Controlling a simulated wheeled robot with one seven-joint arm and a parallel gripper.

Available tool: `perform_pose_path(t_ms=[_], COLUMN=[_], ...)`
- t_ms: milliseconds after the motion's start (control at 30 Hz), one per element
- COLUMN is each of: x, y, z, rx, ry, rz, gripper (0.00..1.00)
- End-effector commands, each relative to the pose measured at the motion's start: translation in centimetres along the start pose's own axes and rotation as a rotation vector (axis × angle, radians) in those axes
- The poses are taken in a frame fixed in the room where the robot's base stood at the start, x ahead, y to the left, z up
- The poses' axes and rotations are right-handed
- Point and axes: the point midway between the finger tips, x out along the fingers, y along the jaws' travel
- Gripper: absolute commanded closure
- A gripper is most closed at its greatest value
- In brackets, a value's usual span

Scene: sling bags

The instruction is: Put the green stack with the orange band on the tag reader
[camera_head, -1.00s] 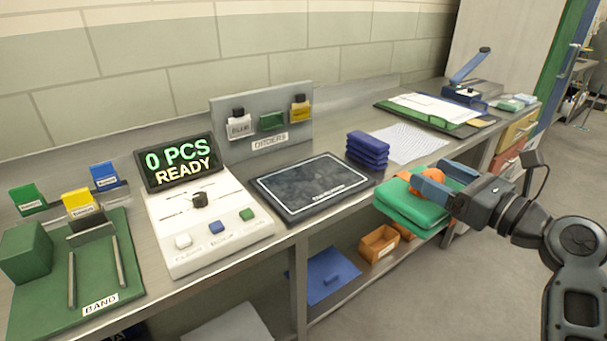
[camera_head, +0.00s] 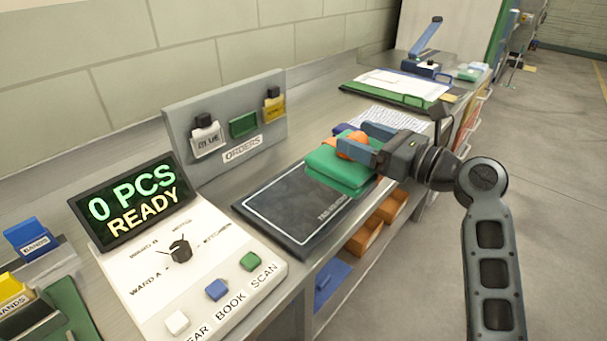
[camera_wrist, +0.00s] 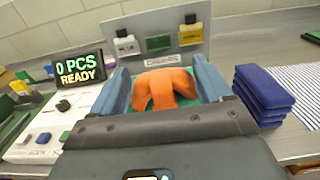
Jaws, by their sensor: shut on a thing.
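The green stack (camera_head: 330,169) with its orange band (camera_head: 352,146) is in my gripper (camera_head: 372,143), which is shut on it. In the head view the stack overlaps the far right part of the dark tag reader pad (camera_head: 290,210); whether it touches the pad I cannot tell. In the wrist view the orange band (camera_wrist: 160,88) bulges up between the two blue-grey fingers, with a little green around it. The reader's display (camera_head: 135,205) reads "0 PCS READY".
A blue stack (camera_wrist: 264,95) stands to the right in the wrist view, mostly hidden behind the green one in the head view. The white console (camera_head: 190,265) has a knob and several buttons. The orders board (camera_head: 230,125) stands behind the pad.

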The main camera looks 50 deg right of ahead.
Motion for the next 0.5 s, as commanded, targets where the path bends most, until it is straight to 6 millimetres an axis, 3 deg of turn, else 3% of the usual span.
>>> perform_pose_path(t_ms=[300,500], x=[6.5,9.2], y=[1.3,1.8], z=[-3.8,-5.5], rx=[0.002,0.000], ry=[-0.001,-0.002], rz=[0.004,0.002], gripper=[0.93,0.93])
